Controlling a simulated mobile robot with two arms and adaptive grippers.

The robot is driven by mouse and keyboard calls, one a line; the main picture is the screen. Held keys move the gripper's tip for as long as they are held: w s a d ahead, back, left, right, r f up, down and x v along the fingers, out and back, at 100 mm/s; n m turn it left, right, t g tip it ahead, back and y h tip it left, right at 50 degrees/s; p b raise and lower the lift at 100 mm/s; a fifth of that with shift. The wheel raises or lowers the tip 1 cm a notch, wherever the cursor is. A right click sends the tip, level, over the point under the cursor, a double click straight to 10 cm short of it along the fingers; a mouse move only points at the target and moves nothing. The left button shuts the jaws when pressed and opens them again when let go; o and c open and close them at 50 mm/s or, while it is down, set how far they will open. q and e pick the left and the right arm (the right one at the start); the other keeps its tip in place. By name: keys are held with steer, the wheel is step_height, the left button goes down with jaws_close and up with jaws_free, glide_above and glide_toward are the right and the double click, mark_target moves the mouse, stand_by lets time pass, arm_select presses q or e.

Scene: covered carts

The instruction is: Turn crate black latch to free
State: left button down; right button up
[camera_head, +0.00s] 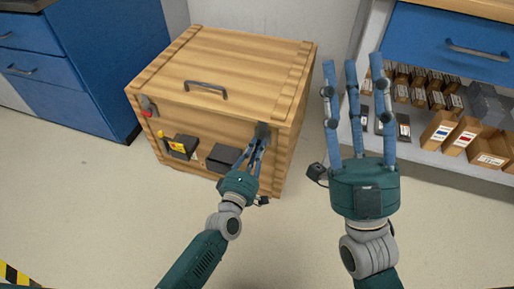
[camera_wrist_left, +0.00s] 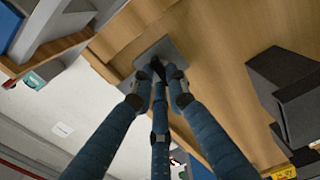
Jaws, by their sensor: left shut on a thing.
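The wooden crate (camera_head: 222,75) stands on the floor at the centre left of the head view, its lid down, with a dark handle (camera_head: 206,89) on top. The crate's black latch (camera_head: 262,131) is at the upper right of its front face. It also shows in the left wrist view as a dark knob on a grey plate (camera_wrist_left: 150,52). My left gripper (camera_head: 257,141) is shut on the black latch; its fingertips partly hide it. A red latch (camera_head: 147,111) sits at the front's left side. My right gripper (camera_head: 353,75) is raised, its fingers spread and empty.
A shelf (camera_head: 422,156) with several small boxes stands at the right, blue cabinets (camera_head: 75,60) at the left. The floor in front is clear.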

arm_select(q)
steer(key=shift+f, duration=0.1)
stand_by(0.4)
steer(key=c, duration=1.7)
jaws_free()
steer(key=v, duration=1.2)
